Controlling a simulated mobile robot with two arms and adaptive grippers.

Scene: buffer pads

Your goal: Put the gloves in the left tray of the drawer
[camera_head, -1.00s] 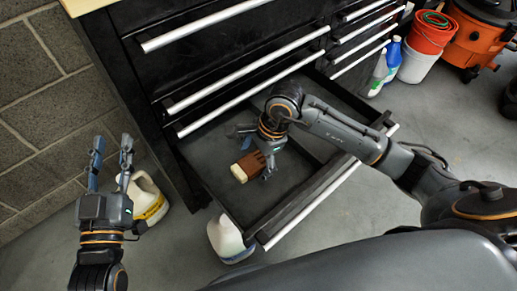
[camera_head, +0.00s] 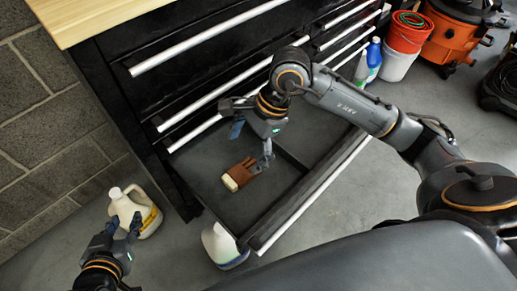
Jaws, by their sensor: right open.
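The brown gloves (camera_head: 242,174) with a cream cuff lie in the left tray (camera_head: 215,158) of the open drawer; I cannot tell whether it is one glove or a stacked pair. My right gripper (camera_head: 251,146) is over the left tray, just behind and above the gloves, with its fingers spread apart and nothing between them. One fingertip is close to the gloves' right edge; I cannot tell whether it touches. My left gripper (camera_head: 124,226) is outside the drawer at the lower left, open and empty, above the floor.
A divider (camera_head: 291,159) separates the left tray from the right tray, which my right arm partly covers. White jugs stand on the floor by the cabinet, one (camera_head: 135,211) near my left gripper, another (camera_head: 222,246) by the drawer's front corner. Bottles and buckets (camera_head: 404,48) stand at upper right.

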